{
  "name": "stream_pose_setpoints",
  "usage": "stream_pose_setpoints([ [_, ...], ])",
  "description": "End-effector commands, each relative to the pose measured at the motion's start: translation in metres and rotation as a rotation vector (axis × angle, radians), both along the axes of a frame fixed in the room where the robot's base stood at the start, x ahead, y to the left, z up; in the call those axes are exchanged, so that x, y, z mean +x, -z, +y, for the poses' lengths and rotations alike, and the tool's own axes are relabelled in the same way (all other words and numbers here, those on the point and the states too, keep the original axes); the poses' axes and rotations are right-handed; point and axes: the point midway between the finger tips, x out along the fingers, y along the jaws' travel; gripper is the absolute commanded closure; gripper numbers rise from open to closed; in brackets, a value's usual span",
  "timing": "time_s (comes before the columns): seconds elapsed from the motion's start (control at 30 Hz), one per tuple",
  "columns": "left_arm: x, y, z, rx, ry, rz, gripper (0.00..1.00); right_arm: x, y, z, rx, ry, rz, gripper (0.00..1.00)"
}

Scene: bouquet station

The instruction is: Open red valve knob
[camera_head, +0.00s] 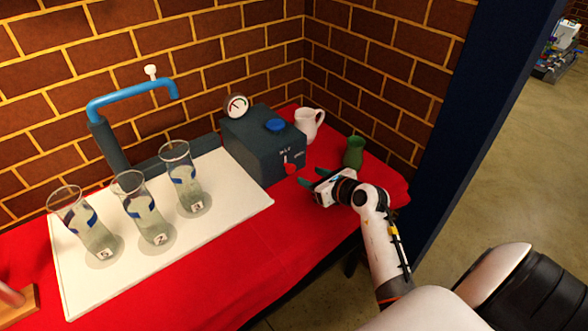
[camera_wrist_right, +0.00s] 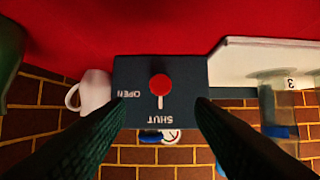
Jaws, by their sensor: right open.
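The red valve knob (camera_head: 290,168) sits on the front face of a dark box (camera_head: 248,150). In the right wrist view the knob (camera_wrist_right: 160,85) shows near the middle, with a white pointer (camera_wrist_right: 160,102) toward the upside-down word SHUT. The word OPEN is at the left. My right gripper (camera_head: 313,178) is open and empty, a little in front of the box and to the right of the knob. In the wrist view its two dark fingers (camera_wrist_right: 160,108) stand apart on either side of the knob, not visibly touching it. My left gripper is not in view.
A white pitcher (camera_head: 309,125) and a green vase (camera_head: 353,152) stand right of the box. A gauge (camera_head: 236,105) and blue cap (camera_head: 275,125) are on it. Three numbered glasses stand on a white board (camera_head: 235,211) under a blue pipe (camera_head: 130,93). Red cloth (camera_head: 270,245) in front is clear.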

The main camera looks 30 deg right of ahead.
Motion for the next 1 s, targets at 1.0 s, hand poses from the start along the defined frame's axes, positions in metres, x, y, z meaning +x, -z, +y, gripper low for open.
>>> stream_pose_setpoints([
  [1.0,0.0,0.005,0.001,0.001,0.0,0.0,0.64,0.083,0.034,0.007,0.003,0.0,-0.002,0.7],
])
